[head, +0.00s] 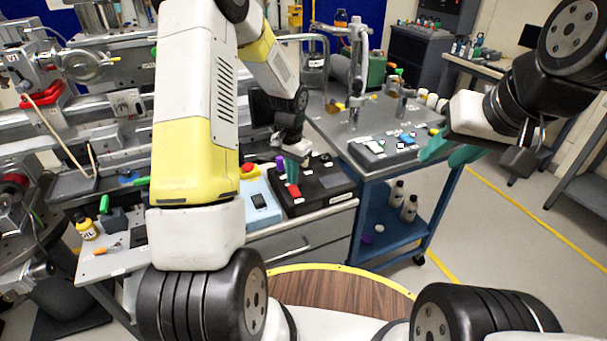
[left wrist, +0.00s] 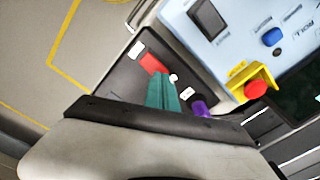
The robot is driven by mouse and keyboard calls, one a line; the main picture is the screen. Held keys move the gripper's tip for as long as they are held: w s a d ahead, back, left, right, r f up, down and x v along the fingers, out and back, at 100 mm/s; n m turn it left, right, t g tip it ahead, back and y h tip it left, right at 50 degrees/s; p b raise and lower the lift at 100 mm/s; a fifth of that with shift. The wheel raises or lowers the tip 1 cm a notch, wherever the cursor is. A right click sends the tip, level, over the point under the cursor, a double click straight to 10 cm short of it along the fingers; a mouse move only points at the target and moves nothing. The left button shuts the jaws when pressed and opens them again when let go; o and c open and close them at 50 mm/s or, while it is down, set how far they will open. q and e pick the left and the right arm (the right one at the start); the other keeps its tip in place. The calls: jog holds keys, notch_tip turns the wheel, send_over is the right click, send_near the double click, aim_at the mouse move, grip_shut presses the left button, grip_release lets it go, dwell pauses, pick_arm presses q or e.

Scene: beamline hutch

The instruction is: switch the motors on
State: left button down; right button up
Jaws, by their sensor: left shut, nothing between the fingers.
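A black control box (head: 318,187) stands on the bench, with a red rocker switch (head: 293,191) and a purple knob (head: 281,162). In the left wrist view the red switch (left wrist: 153,63) lies just beyond the teal fingertips, and the purple knob (left wrist: 200,106) is beside them. My left gripper (head: 292,176) is shut and empty, pointing down over the black box close to the red switch. I cannot tell whether it touches. The labels are too small to read. My right gripper (head: 448,150) is open and empty, off to the right beside the blue cart.
A light blue box (head: 259,197) with a dark rocker and a red emergency button (head: 248,170) in a yellow guard adjoins the black box. The blue cart (head: 378,160) carries several small items. Rails and instruments crowd the left.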

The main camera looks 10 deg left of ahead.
pick_arm(q)
jog(key=shift+f, duration=1)
dwell(0.7)
jog(key=shift+r, duration=3.5)
jog(key=shift+r, duration=0.15)
notch_tip(320, 180, up, 7)
jog(key=t, duration=0.1)
send_over(292, 187)
jog(key=s, duration=0.3)
jog(key=s+r+n+t, duration=0.2)
jog(key=s+r, duration=0.5)
jog(key=r, duration=0.2)
jog(key=s+d+r+n+t+h, duration=0.1)
jog(key=s+r, duration=0.2)
jog(key=s, duration=0.4)
jog(key=s+d+r+n+t+h, duration=0.1)
jog(key=s+r+t, duration=0.1)
jog(key=s, duration=0.5)
jog(key=shift+d+r+n, duration=0.15)
jog(key=shift+r+n, duration=0.15)
jog(key=shift+r, duration=0.5)
